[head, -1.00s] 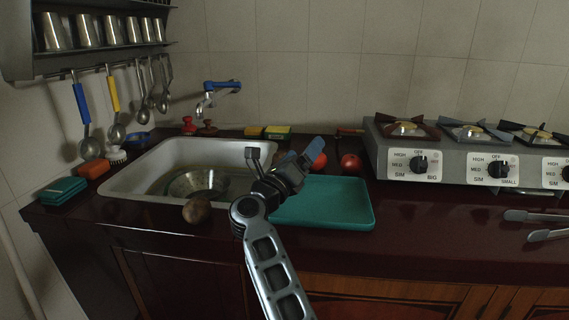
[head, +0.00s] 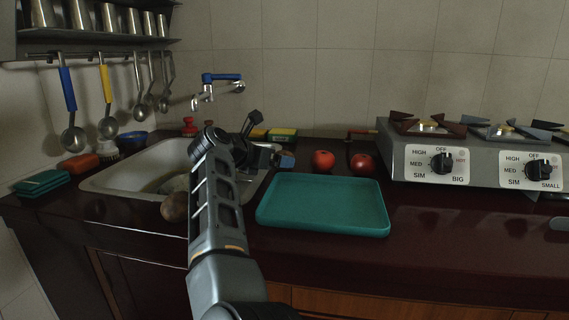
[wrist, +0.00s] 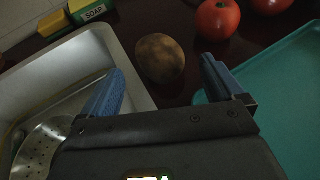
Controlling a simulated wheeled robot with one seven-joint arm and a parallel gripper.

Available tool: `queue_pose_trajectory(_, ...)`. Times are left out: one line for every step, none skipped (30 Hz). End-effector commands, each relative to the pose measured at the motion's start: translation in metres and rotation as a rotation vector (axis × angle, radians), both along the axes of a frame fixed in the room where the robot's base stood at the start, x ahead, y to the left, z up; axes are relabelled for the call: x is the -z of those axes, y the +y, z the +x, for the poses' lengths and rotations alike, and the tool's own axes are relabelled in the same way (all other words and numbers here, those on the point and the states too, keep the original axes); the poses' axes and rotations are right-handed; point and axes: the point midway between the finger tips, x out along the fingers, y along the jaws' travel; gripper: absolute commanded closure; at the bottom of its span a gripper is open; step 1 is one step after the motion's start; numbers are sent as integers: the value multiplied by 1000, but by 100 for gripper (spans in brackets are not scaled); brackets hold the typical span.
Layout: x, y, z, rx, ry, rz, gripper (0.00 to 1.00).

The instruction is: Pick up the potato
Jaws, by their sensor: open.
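The potato (wrist: 160,58) is brown and rounded. In the wrist view it lies on the dark counter between the sink's rim and the teal tray. My gripper (wrist: 161,70) is open, its two blue fingers apart with the potato ahead of the gap between them. Nothing is held. In the head view my gripper (head: 286,160) is over the strip between sink and tray, and this potato is hidden behind my arm. Another brown round thing (head: 174,207) shows at the sink's front rim, partly beside my arm; I cannot tell what it is.
The sink (head: 110,183) is at left, with a perforated metal bowl (wrist: 42,147) in it. The teal tray (head: 322,228) is at right. Two tomatoes (head: 322,160) (head: 362,164) sit behind the tray. A soap box (head: 283,134) stands behind; a stove (head: 440,160) is farther right.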

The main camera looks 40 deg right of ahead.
Motion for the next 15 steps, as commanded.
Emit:
queue_pose_trajectory(3,-9,1,3,0,0,5)
queue_pose_trajectory(4,-13,2,3,1,0,5)
queue_pose_trajectory(6,-19,4,5,2,0,5)
queue_pose_trajectory(7,-23,5,5,2,-1,5)
queue_pose_trajectory(9,-27,6,4,1,0,5)
queue_pose_trajectory(11,-31,7,4,1,0,5)
queue_pose_trajectory(12,-33,8,3,1,-1,5)
queue_pose_trajectory(13,-35,9,2,1,-1,5)
queue_pose_trajectory(14,-38,9,1,0,-1,5)
queue_pose_trajectory(14,-39,9,1,0,-1,5)
queue_pose_trajectory(15,-40,10,1,0,-1,5)
queue_pose_trajectory(15,-41,10,1,0,-1,5)
queue_pose_trajectory(15,-41,10,1,0,-1,5)
queue_pose_trajectory(15,-40,10,1,0,-1,5)
queue_pose_trajectory(15,-40,10,1,0,-1,5)
